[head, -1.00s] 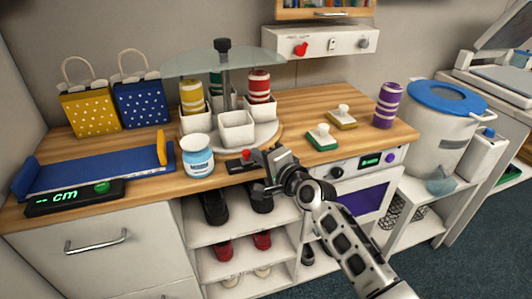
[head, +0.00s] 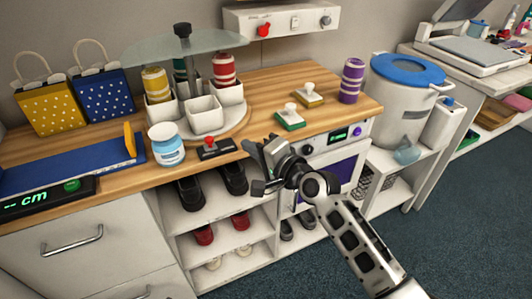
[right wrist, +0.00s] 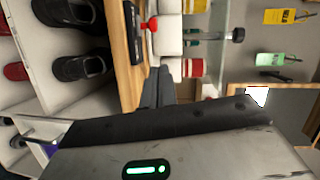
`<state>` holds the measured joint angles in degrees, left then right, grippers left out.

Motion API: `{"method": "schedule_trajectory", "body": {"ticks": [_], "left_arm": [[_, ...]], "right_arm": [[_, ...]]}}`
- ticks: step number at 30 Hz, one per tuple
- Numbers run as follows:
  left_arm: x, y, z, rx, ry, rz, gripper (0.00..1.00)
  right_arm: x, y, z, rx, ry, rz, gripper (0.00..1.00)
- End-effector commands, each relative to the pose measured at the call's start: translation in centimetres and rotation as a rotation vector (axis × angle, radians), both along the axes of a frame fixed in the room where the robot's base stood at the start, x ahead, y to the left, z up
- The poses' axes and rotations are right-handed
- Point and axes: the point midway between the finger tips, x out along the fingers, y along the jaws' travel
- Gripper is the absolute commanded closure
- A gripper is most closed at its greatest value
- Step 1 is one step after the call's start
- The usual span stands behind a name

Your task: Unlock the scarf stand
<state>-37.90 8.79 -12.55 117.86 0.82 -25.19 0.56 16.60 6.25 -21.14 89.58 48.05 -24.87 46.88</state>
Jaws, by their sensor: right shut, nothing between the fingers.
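The scarf stand (head: 239,135) is a round turntable with white cups (head: 206,114), under a glass top with a black knob (head: 182,30). Rolled yellow (head: 156,84) and red (head: 223,69) scarves stand in cups; a green one is partly hidden behind. In front of the stand, a black lock base (head: 225,149) with a red knob (head: 208,142) sits at the counter edge. The knob is towards the left of its base; it also shows in the right wrist view (right wrist: 151,24). My right gripper (head: 260,160) is shut and empty, right of the lock and apart from it. My left gripper is out of view.
A blue-and-white jar (head: 166,146) stands left of the lock. Green (head: 289,120) and yellow (head: 308,98) stamps and a purple roll (head: 352,80) are to the right on the counter. Shelves with shoes (head: 233,178) are below the counter edge.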

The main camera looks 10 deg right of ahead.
Motion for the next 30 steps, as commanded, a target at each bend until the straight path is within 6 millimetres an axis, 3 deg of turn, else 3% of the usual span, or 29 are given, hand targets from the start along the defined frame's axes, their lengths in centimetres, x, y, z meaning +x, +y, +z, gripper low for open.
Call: {"method": "schedule_trajectory", "body": {"ticks": [3, 9, 25, 28, 30], "left_arm": [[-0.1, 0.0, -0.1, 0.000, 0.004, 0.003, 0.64], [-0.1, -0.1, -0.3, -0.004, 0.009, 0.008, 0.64], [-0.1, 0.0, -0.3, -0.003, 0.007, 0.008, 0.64], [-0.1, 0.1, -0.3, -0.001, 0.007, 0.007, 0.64], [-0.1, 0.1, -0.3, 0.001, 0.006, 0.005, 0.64]], "right_arm": [[-1.9, -1.4, 0.2, -0.001, 0.002, 0.000, 1.00], [-3.6, -2.6, 0.5, 0.000, 0.002, 0.001, 1.00], [-3.9, -2.8, 0.6, -0.001, 0.001, 0.000, 1.00], [-4.5, -3.0, -0.3, -0.032, -0.002, -0.004, 1.00], [-5.8, -3.4, -2.1, -0.108, -0.013, -0.011, 1.00]]}}
